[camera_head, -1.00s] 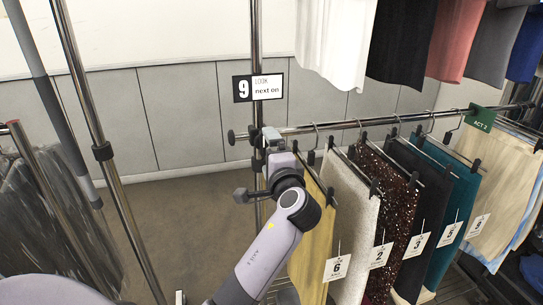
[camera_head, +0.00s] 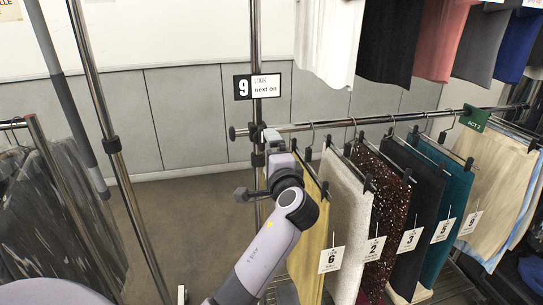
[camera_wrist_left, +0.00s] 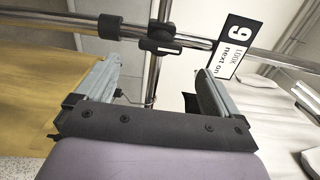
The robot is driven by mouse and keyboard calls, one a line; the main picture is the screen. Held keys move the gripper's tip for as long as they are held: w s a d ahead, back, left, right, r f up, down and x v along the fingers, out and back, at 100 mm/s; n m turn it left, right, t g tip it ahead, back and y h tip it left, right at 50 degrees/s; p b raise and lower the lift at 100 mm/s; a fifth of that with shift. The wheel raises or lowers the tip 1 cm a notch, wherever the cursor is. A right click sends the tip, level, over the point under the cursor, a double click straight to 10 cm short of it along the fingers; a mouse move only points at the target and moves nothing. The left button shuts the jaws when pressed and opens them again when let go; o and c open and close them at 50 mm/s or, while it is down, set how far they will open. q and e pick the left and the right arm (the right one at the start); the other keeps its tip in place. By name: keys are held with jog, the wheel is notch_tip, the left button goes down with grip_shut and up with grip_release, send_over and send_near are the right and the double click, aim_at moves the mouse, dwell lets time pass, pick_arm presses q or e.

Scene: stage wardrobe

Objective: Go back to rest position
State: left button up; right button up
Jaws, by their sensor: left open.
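My left arm (camera_head: 262,262) reaches up from the bottom middle in the head view. Its gripper (camera_head: 270,150) is beside the upright post (camera_head: 257,60), near where the rail meets it. In the left wrist view the left gripper (camera_wrist_left: 157,80) is open, its two fingers apart with no garment between them. The post, the rail (camera_wrist_left: 50,22) and a dark clamp (camera_wrist_left: 160,42) show beyond the fingers. A yellow garment (camera_wrist_left: 40,85) is at the left of that view. My right gripper is not in view.
Tagged garments, such as the dark red sequined one (camera_head: 380,215), hang on the rail to the right. A "9 LOOK next on" sign (camera_head: 258,87) is on the post. Another rack of dark garments (camera_head: 60,205) stands left. Bare floor (camera_head: 185,225) lies between the racks.

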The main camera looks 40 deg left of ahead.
pick_arm(q)
jog(key=shift+f, duration=0.1)
jog(key=s+d+f+h, duration=0.4)
jog(key=f, duration=0.6)
jog(key=s+d+f+h, duration=0.3)
jog(key=f+h, duration=0.2)
jog(key=f, duration=0.6)
jog(key=s+d+f+n+h, duration=0.3)
jog(key=s+d+f, duration=0.1)
jog(key=s, duration=0.6)
jog(key=s+d+f+n+g+h, duration=0.1)
jog(key=s+d+f+n+h, duration=0.2)
jog(key=s+f, duration=0.4)
jog(key=s+d, duration=0.1)
jog(key=s, duration=0.2)
jog(key=shift+d+h, duration=0.4)
jog(key=shift+s, duration=0.1)
